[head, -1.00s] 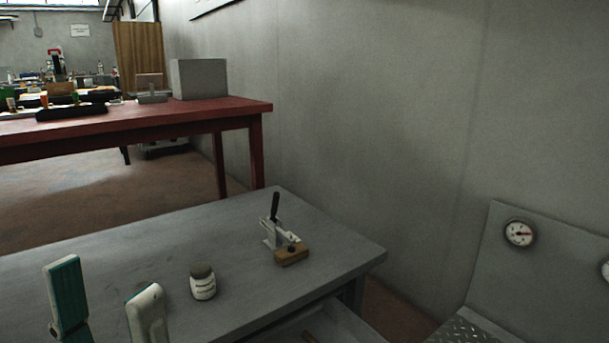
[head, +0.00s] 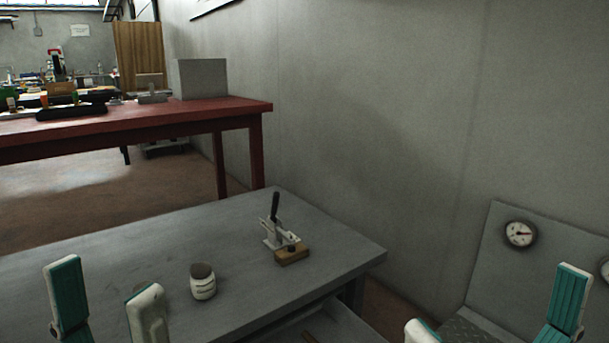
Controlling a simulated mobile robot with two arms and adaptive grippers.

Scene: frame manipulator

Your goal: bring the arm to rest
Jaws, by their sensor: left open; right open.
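My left gripper (head: 108,302) shows at the bottom left, its two teal-and-white fingers apart, with nothing between them. It appears in front of the left part of the grey table (head: 130,262). My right gripper (head: 490,312) shows at the bottom right, also with its fingers apart and empty. It appears in front of the grey panel at the right. The lower parts of both grippers are cut off by the picture's bottom edge.
A labelled jar (head: 203,282) stands on the grey table, right of my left gripper. A toggle clamp (head: 275,232) on a wooden block (head: 291,255) sits farther right. An open drawer (head: 335,328) is below. A gauge panel (head: 545,262) stands at right; a red table (head: 150,118) is behind.

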